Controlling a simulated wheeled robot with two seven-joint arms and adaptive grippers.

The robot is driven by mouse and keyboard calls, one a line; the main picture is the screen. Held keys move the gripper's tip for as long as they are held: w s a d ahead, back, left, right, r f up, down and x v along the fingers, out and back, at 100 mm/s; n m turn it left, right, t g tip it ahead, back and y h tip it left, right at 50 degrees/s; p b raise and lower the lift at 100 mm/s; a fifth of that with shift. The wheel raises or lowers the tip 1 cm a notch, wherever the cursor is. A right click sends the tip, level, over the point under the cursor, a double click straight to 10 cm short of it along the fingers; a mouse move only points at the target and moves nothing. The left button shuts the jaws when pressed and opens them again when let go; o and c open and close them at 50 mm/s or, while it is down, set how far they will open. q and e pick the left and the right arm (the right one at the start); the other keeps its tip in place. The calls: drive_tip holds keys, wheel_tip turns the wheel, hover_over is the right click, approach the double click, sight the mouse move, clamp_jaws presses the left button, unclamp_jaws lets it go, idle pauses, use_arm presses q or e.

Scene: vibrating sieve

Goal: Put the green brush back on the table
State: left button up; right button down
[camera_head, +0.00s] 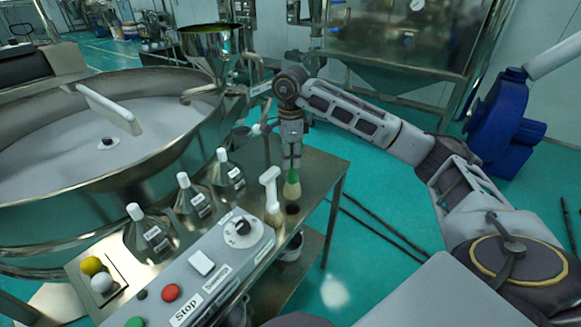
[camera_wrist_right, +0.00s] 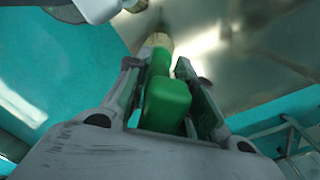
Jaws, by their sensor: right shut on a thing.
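The green brush (camera_head: 292,187) hangs below my right gripper (camera_head: 291,155) in the head view, over the metal table (camera_head: 322,168). A dark shadow shows on the tabletop beneath it, so it appears slightly above the surface. In the right wrist view, the brush's green handle (camera_wrist_right: 166,103) lies between the two fingers of my right gripper (camera_wrist_right: 160,85), which is shut on it. The tan far end (camera_wrist_right: 157,43) points away toward the table. The fingers hide part of the handle. My left gripper is in neither view.
A white-handled brush (camera_head: 270,188) stands close left of the green one. Several labelled flasks (camera_head: 228,177) and a grey control box (camera_head: 205,268) are farther left. The large round sieve (camera_head: 130,172) is at the left. A blue machine (camera_head: 505,125) stands on the floor at the right.

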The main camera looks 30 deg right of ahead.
sight(290, 176)
drive_tip(key=shift+f+p, duration=0.3)
drive_tip(key=shift+f, duration=1.7)
drive_tip(key=c, duration=1.2)
unclamp_jaws()
wheel_tip(290, 176, up, 10)
drive_tip(key=shift+f+b, duration=0.15)
drive_tip(key=shift+b, duration=0.6)
drive_tip(key=shift+r, duration=1.25)
